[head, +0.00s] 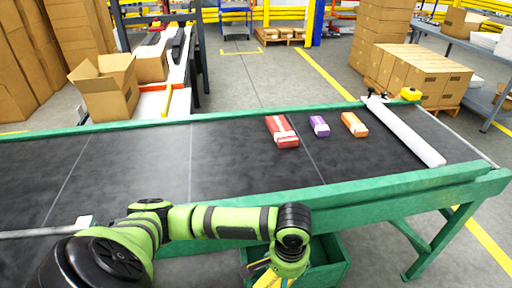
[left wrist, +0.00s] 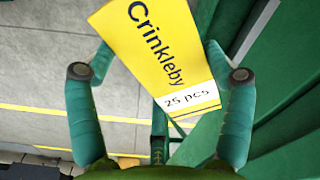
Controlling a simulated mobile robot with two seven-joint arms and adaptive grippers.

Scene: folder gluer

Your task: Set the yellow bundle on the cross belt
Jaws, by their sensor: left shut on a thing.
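The yellow bundle (left wrist: 150,45), printed "Crinkleby" and "25 pcs", sits tilted between the fingers of my left gripper (left wrist: 160,76) in the left wrist view. The gripper is shut on it. In the head view the left gripper (head: 268,277) hangs at the bottom edge, on the near side of the belt, with part of the yellow bundle (head: 266,281) showing beneath it. The wide dark cross belt (head: 235,160) with green rails runs across the head view. My right gripper is not in view.
A red bundle (head: 282,131), a purple bundle (head: 319,126) and an orange bundle (head: 354,124) lie on the belt. A white roller (head: 405,131) is at its right. A green crate (head: 331,267) is below the near rail. The belt's middle-left is clear.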

